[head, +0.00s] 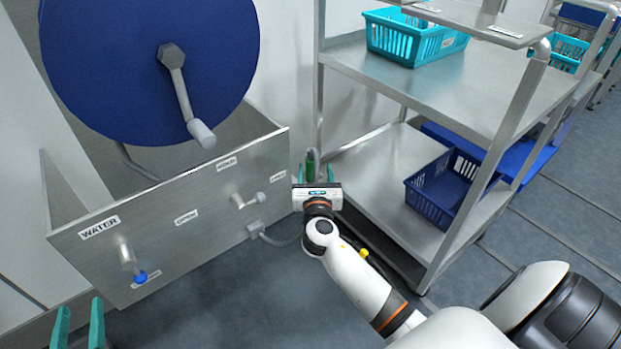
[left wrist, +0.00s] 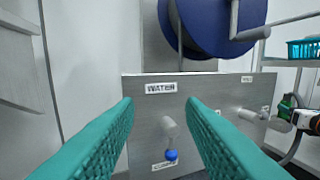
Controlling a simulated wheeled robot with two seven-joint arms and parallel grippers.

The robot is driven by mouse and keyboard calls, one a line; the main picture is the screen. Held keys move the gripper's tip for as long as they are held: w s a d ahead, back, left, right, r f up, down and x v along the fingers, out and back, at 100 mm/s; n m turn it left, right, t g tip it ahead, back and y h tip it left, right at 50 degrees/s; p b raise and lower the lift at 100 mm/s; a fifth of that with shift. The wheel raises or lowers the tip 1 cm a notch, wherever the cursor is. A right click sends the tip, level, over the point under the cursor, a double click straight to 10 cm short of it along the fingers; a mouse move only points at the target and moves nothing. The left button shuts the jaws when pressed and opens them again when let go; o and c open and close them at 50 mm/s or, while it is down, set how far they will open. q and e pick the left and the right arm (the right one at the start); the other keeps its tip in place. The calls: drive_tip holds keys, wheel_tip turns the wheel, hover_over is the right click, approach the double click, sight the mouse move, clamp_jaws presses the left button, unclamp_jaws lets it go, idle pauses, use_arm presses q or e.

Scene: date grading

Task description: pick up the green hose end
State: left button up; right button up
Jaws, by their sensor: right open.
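The green hose end (head: 311,163) stands upright beyond the right end of the steel panel, small and partly hidden by my right gripper (head: 315,170). My right gripper is open, its teal fingers pointing toward the hose end, which shows between them. I cannot tell whether they touch it. In the left wrist view, a green piece (left wrist: 287,106) shows at the right edge, beside my right gripper. My left gripper (head: 80,308) is open and empty at the lower left; its spread fingers (left wrist: 158,104) face the panel in the left wrist view.
The steel panel (head: 185,235) carries a WATER label, a blue-tipped tap (head: 136,268) and another fitting (head: 245,200). A blue reel (head: 110,70) with a crank is above. A steel rack (head: 385,165) at right holds a teal basket (head: 400,38) and a navy crate (head: 440,190).

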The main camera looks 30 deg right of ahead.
drive_tip(key=shift+w+d+f, duration=0.1)
drive_tip(key=shift+w+d, duration=0.05)
drive_tip(key=shift+w, duration=0.15)
drive_tip(key=w, duration=0.1)
drive_tip(key=w+d+b, duration=0.1)
drive_tip(key=w+f+b, duration=0.1)
drive_tip(key=w, duration=0.1)
drive_tip(key=shift+d, duration=0.35)
use_arm(q)
wheel_tip(320, 180, up, 8)
drive_tip(key=s+t+h, duration=0.2)
drive_tip(key=s+t, duration=0.1)
drive_tip(key=t, duration=0.4)
drive_tip(key=shift+d+r, duration=0.25)
drive_tip(key=shift+d, duration=0.05)
use_arm(e)
drive_tip(key=shift+w+d+r, duration=0.15)
drive_tip(key=shift+w, duration=0.1)
drive_tip(key=c, duration=1.2)
